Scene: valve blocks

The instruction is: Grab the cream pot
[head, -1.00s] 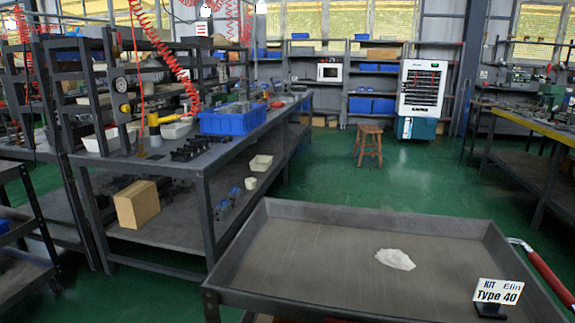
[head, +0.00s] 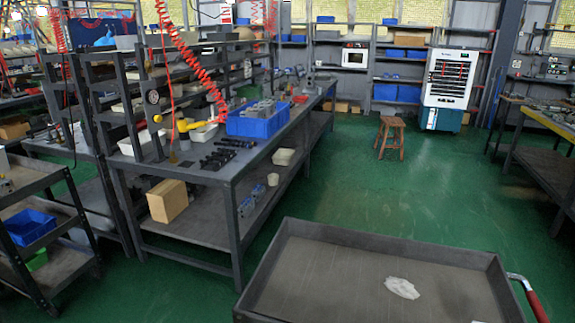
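A small cream pot (head: 273,179) stands on the lower shelf of the long grey workbench (head: 215,178), near the shelf's right edge in the head view. It is small and far off, so its details are hard to make out. A wider cream container (head: 283,156) sits just behind it on the same shelf. Neither of my grippers is in view.
A grey tray cart (head: 345,262) with a white cloth-like piece (head: 402,288) fills the lower right. A shelf cart with a blue bin (head: 27,227) stands at left. A cardboard box (head: 168,201) and a stool (head: 390,137) also show. Green floor (head: 350,190) lies clear beyond the tray cart.

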